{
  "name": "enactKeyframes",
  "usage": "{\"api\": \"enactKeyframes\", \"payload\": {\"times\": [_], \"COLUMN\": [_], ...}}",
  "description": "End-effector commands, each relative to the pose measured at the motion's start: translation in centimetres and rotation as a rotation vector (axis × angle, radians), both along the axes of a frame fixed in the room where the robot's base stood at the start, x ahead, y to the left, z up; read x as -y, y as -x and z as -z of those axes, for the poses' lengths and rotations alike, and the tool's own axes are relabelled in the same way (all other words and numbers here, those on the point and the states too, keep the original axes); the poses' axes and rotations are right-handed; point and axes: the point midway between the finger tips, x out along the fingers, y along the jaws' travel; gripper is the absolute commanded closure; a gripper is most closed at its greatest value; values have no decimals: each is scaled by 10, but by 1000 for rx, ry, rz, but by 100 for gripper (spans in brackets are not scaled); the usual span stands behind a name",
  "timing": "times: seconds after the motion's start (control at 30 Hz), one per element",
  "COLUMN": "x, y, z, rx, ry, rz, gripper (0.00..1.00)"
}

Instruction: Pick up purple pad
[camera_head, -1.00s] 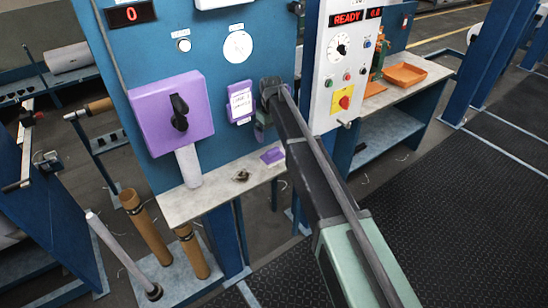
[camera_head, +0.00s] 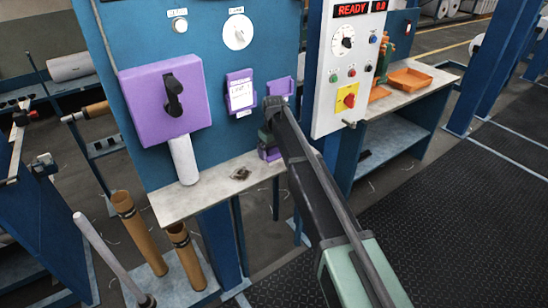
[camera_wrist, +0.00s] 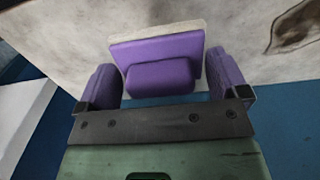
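The purple pad (camera_wrist: 157,50) has a flat plate with a raised purple block and a pale strip along its far edge. It sits at the front edge of the pale shelf. My gripper (camera_wrist: 162,72) is open, with its two purple-faced fingers on either side of the block and a narrow gap at each side. In the head view my gripper (camera_head: 268,143) is low at the right part of the shelf (camera_head: 215,183), and it hides most of the pad there.
A dark stain (camera_head: 240,174) marks the shelf left of the pad. Above are a purple box with a black knob (camera_head: 168,103), a labelled purple holder (camera_head: 241,92) and another purple holder (camera_head: 281,88). A white control panel (camera_head: 347,75) stands close on the right.

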Motion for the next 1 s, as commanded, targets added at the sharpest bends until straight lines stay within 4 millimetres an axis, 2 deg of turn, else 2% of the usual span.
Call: {"api": "enactKeyframes", "payload": {"times": [0.03,0.17,0.4,0.57,0.77,1.0], "x": [0,0,0,0,0,0], "y": [0,0,0,0,0,0], "z": [0,0,-1,-9,-39,-104], "rx": [0,0,0,0,0,0], "ry": [0,0,0,0,0,0], "rz": [0,0,0,0,0,0], "gripper": [15,35,36,36,36,36]}}
